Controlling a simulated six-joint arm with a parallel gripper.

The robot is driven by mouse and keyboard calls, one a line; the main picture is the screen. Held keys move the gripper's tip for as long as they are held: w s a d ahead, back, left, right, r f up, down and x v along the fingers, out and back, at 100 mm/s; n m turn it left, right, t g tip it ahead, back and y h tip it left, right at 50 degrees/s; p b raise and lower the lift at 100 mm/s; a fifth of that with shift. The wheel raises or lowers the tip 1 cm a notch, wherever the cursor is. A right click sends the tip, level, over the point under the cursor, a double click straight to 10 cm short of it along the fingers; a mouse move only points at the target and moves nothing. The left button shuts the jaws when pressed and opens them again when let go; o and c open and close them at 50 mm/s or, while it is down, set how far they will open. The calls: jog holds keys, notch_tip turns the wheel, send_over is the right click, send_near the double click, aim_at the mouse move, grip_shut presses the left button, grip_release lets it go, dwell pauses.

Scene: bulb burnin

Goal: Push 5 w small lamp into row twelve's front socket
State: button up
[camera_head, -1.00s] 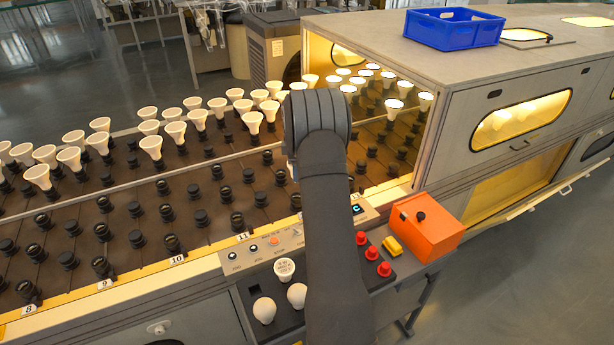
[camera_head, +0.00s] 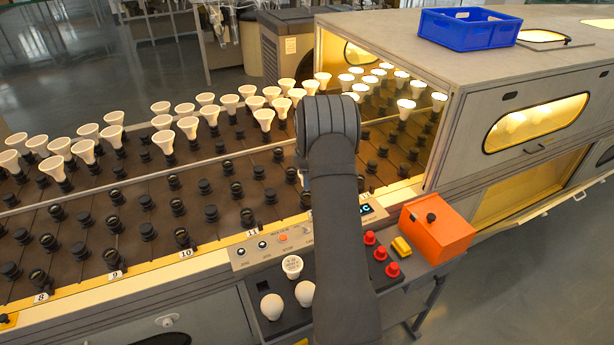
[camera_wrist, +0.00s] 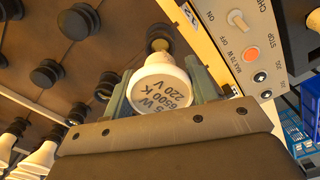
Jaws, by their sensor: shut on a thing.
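In the wrist view my gripper (camera_wrist: 162,84) is shut on a small white lamp (camera_wrist: 160,90), one finger on each side. Its face is printed "5 W 6500 K 220 V", the first mark partly cut by the glare. The lamp's far end points toward a dark round socket (camera_wrist: 158,33) at the belt's edge, near the control panel; I cannot tell whether they touch. In the head view my arm hides the gripper, the lamp and the front of row twelve. Row label 11 (camera_head: 253,233) shows left of my arm.
Empty black sockets (camera_head: 211,213) fill the front rows; white reflector lamps (camera_head: 188,126) stand in the back ones. The oven housing (camera_head: 470,90) stands right.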

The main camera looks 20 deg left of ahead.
jog(key=shift+f, duration=0.15)
jog(key=shift+f, duration=1.9)
jog(key=o, duration=1.1)
jog(key=shift+c, duration=0.2)
notch_tip(320, 180, up, 18)
jog(key=shift+f, duration=0.25)
notch_tip(320, 180, down, 18)
jog(key=shift+r, duration=0.45)
